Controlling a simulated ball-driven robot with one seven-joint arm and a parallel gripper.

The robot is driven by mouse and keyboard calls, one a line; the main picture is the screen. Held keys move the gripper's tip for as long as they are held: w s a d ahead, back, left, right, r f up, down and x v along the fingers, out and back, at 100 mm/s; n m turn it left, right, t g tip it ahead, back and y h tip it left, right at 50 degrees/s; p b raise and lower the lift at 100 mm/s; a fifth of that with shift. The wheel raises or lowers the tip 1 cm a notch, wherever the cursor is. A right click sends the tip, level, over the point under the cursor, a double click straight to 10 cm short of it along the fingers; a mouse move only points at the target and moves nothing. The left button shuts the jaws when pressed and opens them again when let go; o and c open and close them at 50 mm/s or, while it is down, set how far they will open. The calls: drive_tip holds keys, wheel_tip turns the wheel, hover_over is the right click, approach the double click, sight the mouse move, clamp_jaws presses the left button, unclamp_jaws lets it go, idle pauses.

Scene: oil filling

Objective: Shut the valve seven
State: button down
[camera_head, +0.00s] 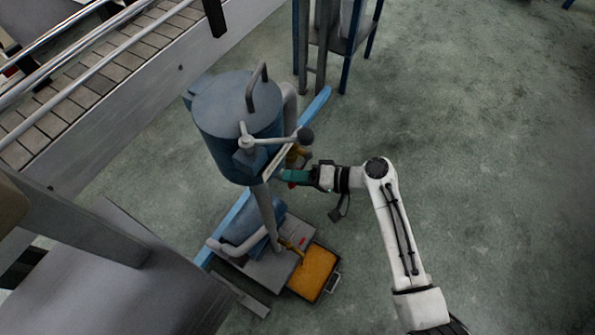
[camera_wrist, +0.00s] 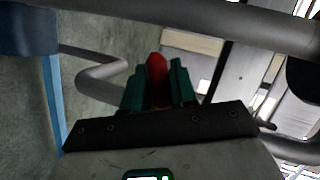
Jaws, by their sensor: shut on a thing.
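My gripper (camera_head: 284,177) has green fingers and is beside the blue tank, near the pipework on its right side. In the wrist view, the fingers are closed on a red valve handle (camera_wrist: 156,72), which stands up between them. In the head view only a small red part shows below the fingers. The rest of the valve is hidden, and no number is readable on it. I cannot tell from the pictures how far the handle is turned.
The blue tank (camera_head: 222,112) has a round lid and a lever with a dark knob (camera_head: 305,135). An orange-filled tray (camera_head: 313,272) is on the floor below. A conveyor (camera_head: 70,105) runs at the upper left. The floor on the right is clear.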

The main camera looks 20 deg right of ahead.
drive_tip(key=shift+s+a+r+m+y+p, duration=0.15)
drive_tip(key=shift+r+m+y+p, duration=1)
drive_tip(key=shift+m, duration=0.35)
drive_tip(key=shift+r, duration=0.1)
drive_tip(key=c, duration=1)
unclamp_jaws()
drive_tip(key=v, duration=1.1)
drive_tip(key=shift+a, duration=0.1)
